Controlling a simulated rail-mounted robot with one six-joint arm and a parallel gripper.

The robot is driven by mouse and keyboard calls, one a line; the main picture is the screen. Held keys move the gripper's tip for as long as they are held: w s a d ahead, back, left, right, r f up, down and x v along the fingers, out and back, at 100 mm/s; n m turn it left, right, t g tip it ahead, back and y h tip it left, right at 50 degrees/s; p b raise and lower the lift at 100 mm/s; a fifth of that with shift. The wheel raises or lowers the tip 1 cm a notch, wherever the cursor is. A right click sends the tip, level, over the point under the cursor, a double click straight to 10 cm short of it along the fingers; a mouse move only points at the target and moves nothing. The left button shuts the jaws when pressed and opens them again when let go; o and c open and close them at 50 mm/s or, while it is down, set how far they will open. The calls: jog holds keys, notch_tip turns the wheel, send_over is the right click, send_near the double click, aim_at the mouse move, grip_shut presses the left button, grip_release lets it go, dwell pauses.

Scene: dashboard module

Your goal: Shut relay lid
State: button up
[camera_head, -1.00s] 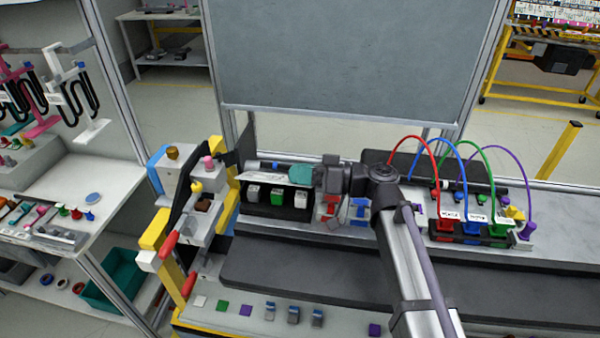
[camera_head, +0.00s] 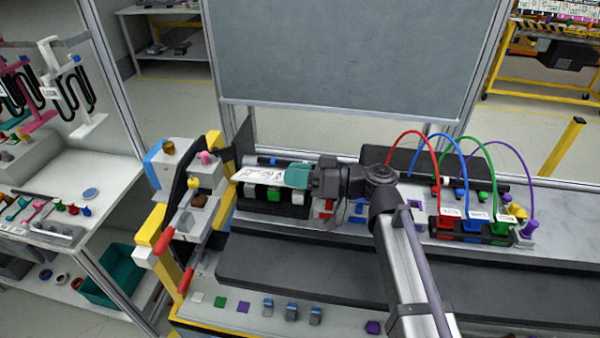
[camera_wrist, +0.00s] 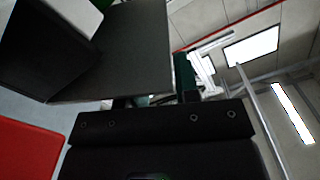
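The relay box is a black housing (camera_head: 272,209) left of centre on the bench in the head view, with grey and green relays inside. Its lid (camera_head: 262,176), with a white printed label on top, slants over the relays. It is partly lowered, and the relay fronts still show beneath it. My gripper (camera_head: 298,175), with teal fingertips, is at the lid's right end and appears to touch it. In the wrist view a dark flat panel, probably the lid (camera_wrist: 125,50), is close to the fingers (camera_wrist: 160,97). The finger gap is not clear.
Red and blue blocks (camera_head: 323,208) stand right of the box, under my arm. A connector block with red, blue, green and purple cables (camera_head: 470,232) is farther right. A post with red handles (camera_head: 170,235) stands left. A dark strip (camera_head: 300,270) lies in front.

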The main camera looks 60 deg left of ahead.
jog(key=shift+o, duration=1.3)
jog(key=v, duration=1.1)
jog(key=shift+s, duration=0.1)
jog(key=shift+o, duration=0.4)
